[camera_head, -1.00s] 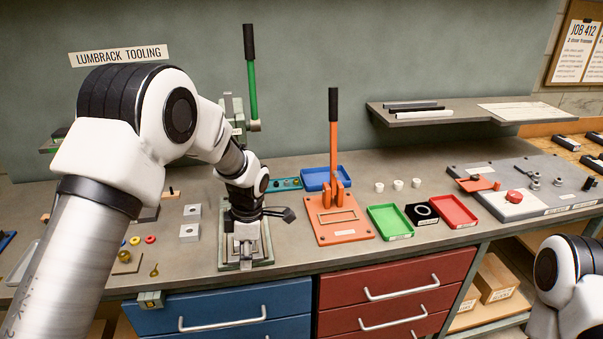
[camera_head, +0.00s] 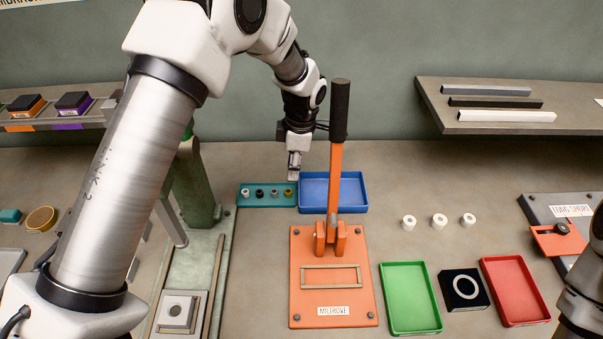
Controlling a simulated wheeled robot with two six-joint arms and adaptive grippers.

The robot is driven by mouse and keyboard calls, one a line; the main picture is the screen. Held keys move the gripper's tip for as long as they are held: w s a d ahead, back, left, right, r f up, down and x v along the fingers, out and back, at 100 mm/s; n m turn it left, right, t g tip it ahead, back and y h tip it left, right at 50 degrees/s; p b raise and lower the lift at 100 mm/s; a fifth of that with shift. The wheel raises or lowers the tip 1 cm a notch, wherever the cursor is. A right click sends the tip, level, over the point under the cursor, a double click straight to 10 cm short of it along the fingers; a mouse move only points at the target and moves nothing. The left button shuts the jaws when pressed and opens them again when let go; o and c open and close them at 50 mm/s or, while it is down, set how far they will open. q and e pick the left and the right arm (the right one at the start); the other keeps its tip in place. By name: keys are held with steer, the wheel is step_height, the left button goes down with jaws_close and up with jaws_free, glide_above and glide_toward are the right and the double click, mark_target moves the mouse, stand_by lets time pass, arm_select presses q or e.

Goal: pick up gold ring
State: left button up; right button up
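The gold ring (camera_head: 289,192) is a small yellowish piece at the right end of a teal holder (camera_head: 266,204), in a row with several other small rings. My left gripper (camera_head: 293,176) points down just above and behind that end of the holder, very close to the gold ring. Its fingers are small and seen edge-on, so I cannot tell whether they are open or shut, or whether they touch the ring. Part of my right arm shows at the right edge; its gripper is out of view.
A blue tray (camera_head: 352,206) sits right beside the holder. The orange press (camera_head: 300,240) has a tall lever in front of that tray. A green tray (camera_head: 438,325), black block (camera_head: 445,284), red tray (camera_head: 545,315) and white rings (camera_head: 439,221) lie to the right.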

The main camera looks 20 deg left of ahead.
mark_target(289, 191)
arm_select(q)
steer(key=f+p, duration=0.1)
steer(key=s+f, duration=0.1)
steer(key=s+f+p, duration=0.1)
steer(key=shift+a+f+p, duration=0.25)
steer(key=shift+f+p, duration=0.1)
steer(key=f, duration=0.1)
steer(key=w+f, duration=0.1)
steer(key=f, duration=0.1)
steer(key=shift+a+f, duration=0.15)
steer(key=shift+f, duration=0.05)
steer(key=shift+r, duration=0.1)
steer(key=shift+s+r, duration=0.15)
steer(key=shift+s, duration=0.15)
jaws_close()
steer(key=shift+w, duration=0.1)
arm_select(e)
steer(key=r, duration=0.1)
steer(key=s+r, duration=0.1)
steer(key=r, duration=0.1)
steer(key=shift+r, duration=0.2)
